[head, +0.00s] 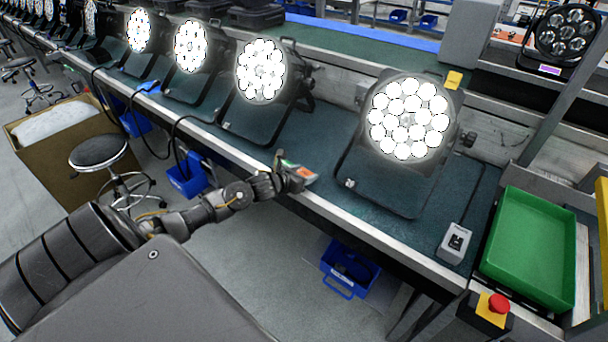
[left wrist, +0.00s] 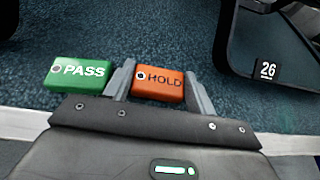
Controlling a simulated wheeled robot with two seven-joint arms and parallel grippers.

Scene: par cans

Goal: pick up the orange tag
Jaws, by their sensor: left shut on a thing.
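The orange tag (left wrist: 158,85), marked HOLD, sits between the two fingers of my left gripper (left wrist: 160,82) in the left wrist view. The gripper is shut on it, at the front edge of the bench. A green tag (left wrist: 76,75), marked PASS, lies just left of the gripper, outside the fingers. In the head view my left gripper (head: 294,173) is at the bench edge, and the orange tag (head: 305,173) shows at its fingertips. I cannot tell whether the orange tag touches the bench. My right gripper is not in view.
Lit par cans stand along the bench, the nearest (head: 408,118) right of my gripper. A green tray (head: 528,248), a grey switch box (head: 455,243) and a red stop button (head: 497,303) are at the right. Blue bins (head: 350,268) sit below the bench.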

